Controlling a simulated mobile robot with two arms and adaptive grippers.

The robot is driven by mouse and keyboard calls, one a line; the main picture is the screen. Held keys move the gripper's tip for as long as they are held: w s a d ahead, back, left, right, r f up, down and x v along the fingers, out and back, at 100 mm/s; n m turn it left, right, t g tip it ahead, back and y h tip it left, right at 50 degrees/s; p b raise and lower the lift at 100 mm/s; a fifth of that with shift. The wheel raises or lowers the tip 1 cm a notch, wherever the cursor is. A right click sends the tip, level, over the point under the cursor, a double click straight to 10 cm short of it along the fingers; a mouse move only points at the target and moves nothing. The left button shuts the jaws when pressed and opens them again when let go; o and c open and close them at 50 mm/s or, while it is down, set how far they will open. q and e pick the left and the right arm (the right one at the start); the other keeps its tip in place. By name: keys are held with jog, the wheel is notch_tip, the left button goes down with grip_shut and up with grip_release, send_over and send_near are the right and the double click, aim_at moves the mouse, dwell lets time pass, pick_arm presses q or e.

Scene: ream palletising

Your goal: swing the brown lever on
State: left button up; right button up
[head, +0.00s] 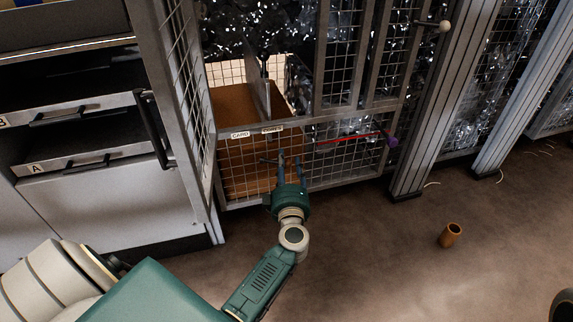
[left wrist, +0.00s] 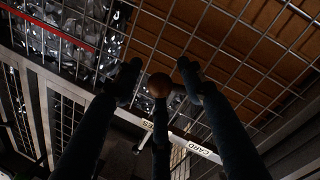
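My left gripper (head: 290,160) is at the front of the wire-mesh cage, just below the CARD and CORES labels. I take this knob for the end of the brown lever. A narrow dark bar shows below it; I cannot tell if that is the lever's arm or part of my gripper. My right gripper is not in view.
The mesh cage (head: 345,178) holds brown board and shiny scrap. A red rod with a purple knob (head: 392,139) crosses its front to the right. A drawer cabinet (head: 110,200) stands left.

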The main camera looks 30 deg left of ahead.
pick_arm(q)
jog(key=v, duration=1.2)
